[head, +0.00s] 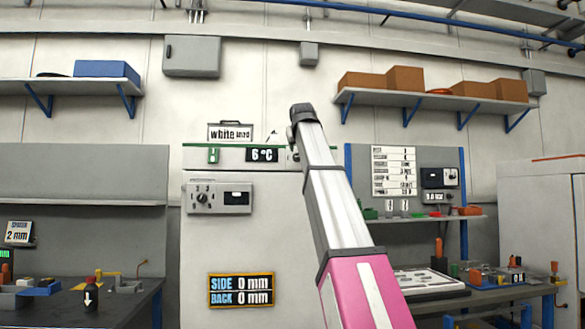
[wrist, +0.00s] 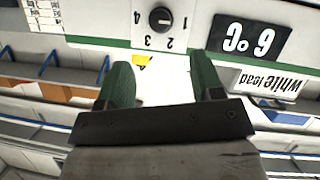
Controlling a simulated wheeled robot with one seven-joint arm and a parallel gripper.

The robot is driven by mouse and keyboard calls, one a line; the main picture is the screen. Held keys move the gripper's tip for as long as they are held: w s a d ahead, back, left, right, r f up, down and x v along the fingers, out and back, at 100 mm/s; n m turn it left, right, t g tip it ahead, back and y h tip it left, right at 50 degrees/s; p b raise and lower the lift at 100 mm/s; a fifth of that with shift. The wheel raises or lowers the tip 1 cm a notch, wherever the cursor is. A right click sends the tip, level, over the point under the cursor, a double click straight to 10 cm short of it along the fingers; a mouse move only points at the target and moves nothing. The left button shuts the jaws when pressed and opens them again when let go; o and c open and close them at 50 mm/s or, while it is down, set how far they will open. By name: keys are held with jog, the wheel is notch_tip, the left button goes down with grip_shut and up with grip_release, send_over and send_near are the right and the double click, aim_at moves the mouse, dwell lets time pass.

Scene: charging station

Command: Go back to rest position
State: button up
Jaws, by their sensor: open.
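My gripper (wrist: 162,88) shows in the wrist view, upside down, with its two green fingers apart and nothing between them. In the head view my arm reaches up in front of a white cabinet (head: 240,240), and its end hides part of the panel on top; the fingers are not clearly seen there. In the wrist view the fingers are near the panel with a rotary dial (wrist: 161,19) numbered 1 to 4 and a "6 °C" display (wrist: 247,38). I cannot tell whether the fingers touch anything.
A left workbench (head: 130,305) holds a dark bottle (head: 90,294) and small bins. A right workbench (head: 480,297) holds tools and trays. Wall shelves (head: 440,101) carry boxes. A grey control box (head: 218,198) is on the cabinet front. The air left of my arm looks free.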

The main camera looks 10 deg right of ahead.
notch_tip(320, 180, down, 54)
jog(key=w+g, duration=0.2)
jog(key=g, duration=0.4)
jog(key=s+f+g, duration=0.1)
jog(key=s+f, duration=0.3)
jog(key=f, duration=0.4)
jog(key=s+d+f+m+g+y, duration=0.1)
jog(key=s+f+g, duration=0.1)
jog(key=s+f, duration=0.35)
jog(key=s+f+g, duration=0.1)
jog(key=s+f, duration=0.1)
jog(key=f, duration=0.8)
jog(key=s+f+m+g, duration=0.1)
jog(key=s+f+g, duration=0.2)
jog(key=s+f, duration=1.4)
jog(key=shift+s+d+g, duration=0.15)
jog(key=shift+s+g, duration=0.15)
jog(key=shift+s, duration=0.05)
